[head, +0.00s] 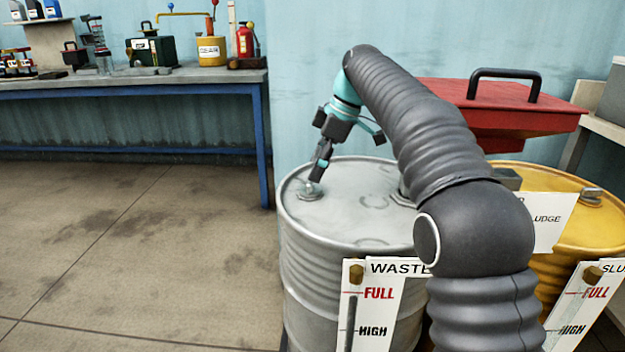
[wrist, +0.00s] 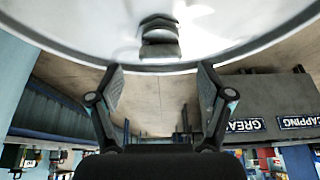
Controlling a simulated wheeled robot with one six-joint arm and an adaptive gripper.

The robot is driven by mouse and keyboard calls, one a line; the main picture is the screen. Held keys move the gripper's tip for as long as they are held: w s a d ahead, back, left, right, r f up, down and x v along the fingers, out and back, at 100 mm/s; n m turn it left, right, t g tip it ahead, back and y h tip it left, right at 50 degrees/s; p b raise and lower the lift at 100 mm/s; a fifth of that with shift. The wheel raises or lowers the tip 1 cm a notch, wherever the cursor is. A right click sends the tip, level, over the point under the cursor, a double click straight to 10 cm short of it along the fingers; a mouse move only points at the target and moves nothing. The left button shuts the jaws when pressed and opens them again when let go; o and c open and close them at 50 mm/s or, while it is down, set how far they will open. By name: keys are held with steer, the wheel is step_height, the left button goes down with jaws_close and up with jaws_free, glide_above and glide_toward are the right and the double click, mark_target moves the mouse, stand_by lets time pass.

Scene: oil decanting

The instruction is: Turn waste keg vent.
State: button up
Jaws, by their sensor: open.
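The waste keg (head: 335,235) is a grey metal drum in the head view, right of centre. Its vent (head: 309,194) is a small metal cap near the left edge of the lid. My gripper (head: 316,178) points down just above the vent, tilted, and partly covers it. In the wrist view my gripper (wrist: 160,72) is open, its two fingers apart with nothing between them. The vent (wrist: 160,40) appears beyond the fingertips, roughly centred between them, by the keg's rim. Whether any finger touches it I cannot tell.
A yellow sludge drum (head: 555,240) stands to the right, with a red lidded box (head: 500,100) behind. Level boards (head: 385,300) hang at the drums' fronts. A blue-framed workbench (head: 130,82) with cans stands at the back left. The floor (head: 130,230) on the left is clear.

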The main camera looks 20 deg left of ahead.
mark_target(310, 187)
steer(key=shift+x, duration=1.55)
steer(key=c, duration=1.2)
steer(key=shift+o, duration=0.2)
